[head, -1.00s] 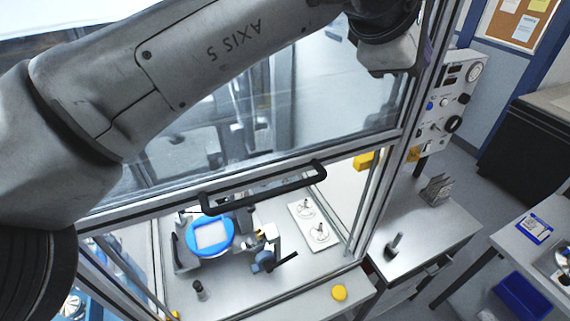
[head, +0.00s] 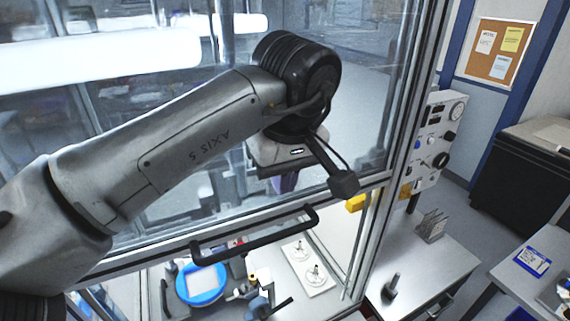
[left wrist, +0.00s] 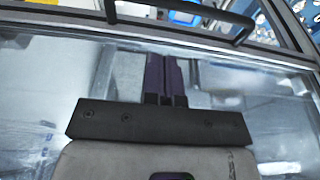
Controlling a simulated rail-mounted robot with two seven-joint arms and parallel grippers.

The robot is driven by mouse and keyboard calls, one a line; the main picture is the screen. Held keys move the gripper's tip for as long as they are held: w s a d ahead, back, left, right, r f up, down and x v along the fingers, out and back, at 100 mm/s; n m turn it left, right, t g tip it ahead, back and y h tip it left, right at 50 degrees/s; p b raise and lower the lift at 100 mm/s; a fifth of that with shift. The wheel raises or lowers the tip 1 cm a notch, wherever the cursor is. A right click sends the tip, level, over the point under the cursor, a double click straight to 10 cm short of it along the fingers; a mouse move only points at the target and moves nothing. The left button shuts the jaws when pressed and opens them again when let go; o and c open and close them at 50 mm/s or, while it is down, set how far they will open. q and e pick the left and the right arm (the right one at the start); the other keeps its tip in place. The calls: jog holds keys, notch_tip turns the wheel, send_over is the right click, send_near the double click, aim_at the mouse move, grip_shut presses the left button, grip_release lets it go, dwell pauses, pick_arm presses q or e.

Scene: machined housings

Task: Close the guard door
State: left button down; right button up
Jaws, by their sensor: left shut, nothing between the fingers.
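The guard door (head: 352,95) is a large clear pane in a metal frame with a black bar handle (head: 262,235) along its lower rail. Open space shows below the rail, with the machine's inside visible through it. My left gripper (head: 287,184) is in front of the pane, above the handle and apart from it, and is partly hidden by its own wrist. In the left wrist view its dark purple fingers (left wrist: 163,62) are together and empty, pointing toward the rail. The handle (left wrist: 185,22) shows beyond the fingertips there. My right gripper is not in view.
Inside the enclosure are a blue round fixture (head: 202,284) and a white plate with small parts (head: 306,266). A control panel (head: 432,142) stands right of the door frame. A grey side bench (head: 420,268) is at the lower right.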

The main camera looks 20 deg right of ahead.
aim_at(283, 231)
pick_arm(q)
jog(key=x, duration=0.2)
jog(key=p+x, duration=0.1)
jog(key=x, duration=0.2)
jog(key=s+p+x, duration=0.1)
jog(key=x, duration=0.1)
jog(key=shift+f, duration=0.45)
jog(key=shift+s+f, duration=0.1)
jog(key=shift+f, duration=0.6)
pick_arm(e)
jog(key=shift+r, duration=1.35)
pick_arm(q)
jog(key=shift+f, duration=0.1)
